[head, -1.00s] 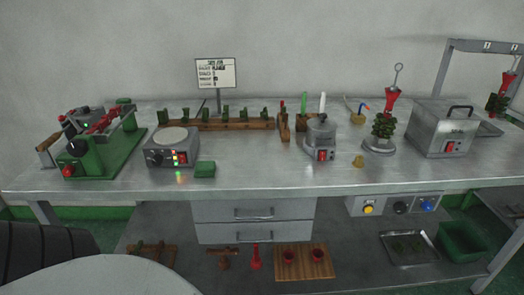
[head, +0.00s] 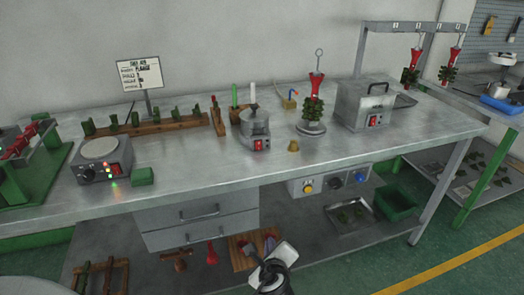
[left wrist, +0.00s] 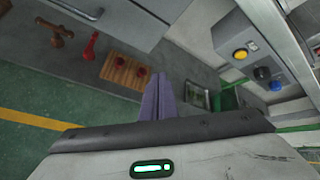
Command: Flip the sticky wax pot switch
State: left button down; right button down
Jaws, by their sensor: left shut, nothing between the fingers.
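My left gripper (head: 269,243) is low in the head view, in front of the bench and well below the pot, touching nothing visible. Its purple fingers (left wrist: 157,97) are shut and empty in the left wrist view, where the pot is not in view. My right gripper is not in view.
A hot plate (head: 101,160) and a green block (head: 143,176) stand left of the pot. A small brass piece (head: 293,146), a wax tree (head: 312,108) and a steel box (head: 364,105) with another red switch stand right. Drawers (head: 197,217) and a control panel (head: 330,181) are under the benchtop.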

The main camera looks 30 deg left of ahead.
pick_arm(q)
jog(key=w+a+r+m+y, duration=0.1)
jog(key=w+r+m+y, duration=0.2)
jog(key=r, duration=0.6)
jog(key=w+a+r+m+y, duration=0.2)
jog(key=w+r, duration=0.3)
jog(key=r, duration=0.3)
jog(key=shift+w+a+r+m+t+y+p, duration=0.25)
jog(key=shift+r+m+t+y+p, duration=0.15)
jog(key=shift+m+y, duration=0.25)
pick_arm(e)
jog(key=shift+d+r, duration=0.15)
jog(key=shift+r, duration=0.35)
